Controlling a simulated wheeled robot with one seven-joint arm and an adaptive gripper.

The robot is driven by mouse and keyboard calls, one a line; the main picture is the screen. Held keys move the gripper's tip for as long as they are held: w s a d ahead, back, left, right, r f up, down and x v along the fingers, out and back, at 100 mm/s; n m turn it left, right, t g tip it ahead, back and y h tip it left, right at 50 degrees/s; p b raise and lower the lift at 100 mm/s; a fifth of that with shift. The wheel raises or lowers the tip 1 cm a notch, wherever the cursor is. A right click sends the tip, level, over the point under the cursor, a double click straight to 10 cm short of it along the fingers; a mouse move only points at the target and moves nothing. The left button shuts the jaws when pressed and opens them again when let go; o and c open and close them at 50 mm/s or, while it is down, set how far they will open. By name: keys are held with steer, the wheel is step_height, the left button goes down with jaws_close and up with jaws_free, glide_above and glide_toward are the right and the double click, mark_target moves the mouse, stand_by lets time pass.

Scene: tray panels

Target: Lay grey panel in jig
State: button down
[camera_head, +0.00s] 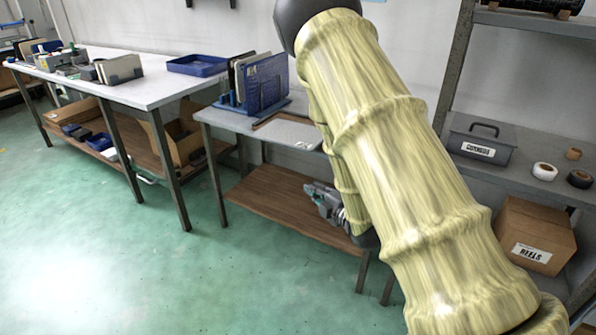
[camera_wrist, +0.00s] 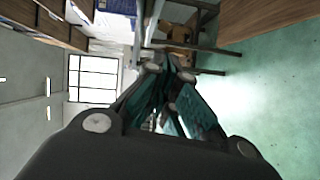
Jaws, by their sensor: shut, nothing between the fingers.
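My gripper (camera_head: 325,199) hangs low in front of the small table, below its top and near the brown lower shelf. Its fingers are shut and empty; they also show in the wrist view (camera_wrist: 172,72). A blue rack (camera_head: 268,84) stands on the small table with several upright panels in it, one of them pale grey (camera_head: 238,78). A flat grey surface with a brown edge strip and a small white label (camera_head: 301,145) is in front of the rack; I cannot tell whether it is the jig. My arm hides the table's right part.
A long white table (camera_head: 150,92) at left holds a blue tray (camera_head: 197,65) and a holder with pale panels (camera_head: 119,69). At right, a shelf carries a grey case (camera_head: 480,142) and tape rolls, with a cardboard box (camera_head: 537,235) below. The green floor in front is clear.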

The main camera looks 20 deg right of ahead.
step_height(320, 180, up, 3)
steer(key=w+n+t+y, duration=0.1)
steer(key=w+n, duration=0.1)
steer(key=b, duration=0.2)
glide_toward(302, 146)
steer(key=w+a, duration=0.3)
steer(key=a, duration=0.3)
steer(key=shift+w+d+f, duration=0.1)
steer(key=shift+w+d, duration=0.05)
steer(key=shift+w, duration=0.3)
steer(key=shift+w+d+f, duration=0.15)
steer(key=shift+w, duration=0.35)
steer(key=shift+w, duration=0.1)
steer(key=shift+w+d, duration=0.55)
steer(key=shift+w, duration=0.3)
steer(key=shift+w+d, duration=0.6)
steer(key=shift+w, duration=0.25)
steer(key=shift+w+d, duration=0.55)
steer(key=shift+w, duration=0.3)
steer(key=shift+a, duration=0.1)
